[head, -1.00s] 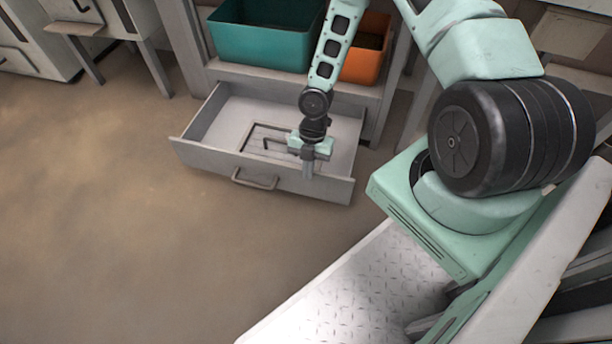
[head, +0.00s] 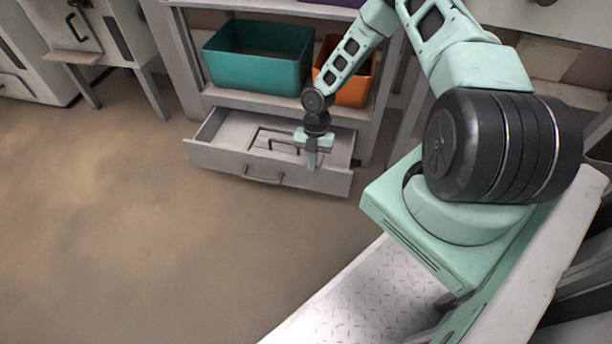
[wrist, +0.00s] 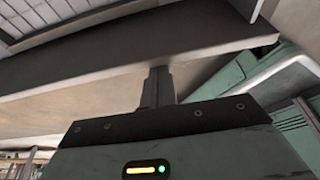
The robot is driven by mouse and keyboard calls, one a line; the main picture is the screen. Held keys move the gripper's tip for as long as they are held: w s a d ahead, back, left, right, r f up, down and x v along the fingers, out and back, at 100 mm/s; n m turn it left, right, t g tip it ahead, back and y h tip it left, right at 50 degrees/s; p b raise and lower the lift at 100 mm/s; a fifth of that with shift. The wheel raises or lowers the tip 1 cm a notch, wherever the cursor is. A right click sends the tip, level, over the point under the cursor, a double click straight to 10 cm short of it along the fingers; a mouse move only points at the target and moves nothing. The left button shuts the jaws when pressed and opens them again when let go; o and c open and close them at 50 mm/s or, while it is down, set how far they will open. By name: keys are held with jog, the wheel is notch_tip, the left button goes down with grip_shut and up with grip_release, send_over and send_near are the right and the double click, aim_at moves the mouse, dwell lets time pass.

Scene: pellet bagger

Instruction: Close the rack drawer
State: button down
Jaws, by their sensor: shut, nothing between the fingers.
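The grey rack drawer (head: 220,160) sits at the bottom of the rack in the head view. It is partly pulled out, with its front panel and bar handle (head: 263,179) facing the open floor. A dark flat item with a handle (head: 275,145) lies inside it. My gripper (head: 311,166) is shut and empty, pointing down at the right part of the drawer front, to the right of the handle. In the wrist view the shut fingers (wrist: 158,88) reach the grey panel (wrist: 130,65); whether they touch it I cannot tell.
A teal bin (head: 258,68) and an orange bin (head: 352,90) stand on the rack shelf above the drawer. A cabinet and a small bench (head: 100,55) are at the upper left. The floor (head: 130,240) in front of the drawer is clear.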

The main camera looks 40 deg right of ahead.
jog(key=w+d+b, duration=0.2)
jog(key=w+d, duration=0.4)
jog(key=d, duration=0.3)
jog(key=shift+w, duration=0.25)
jog(key=shift+a, duration=0.1)
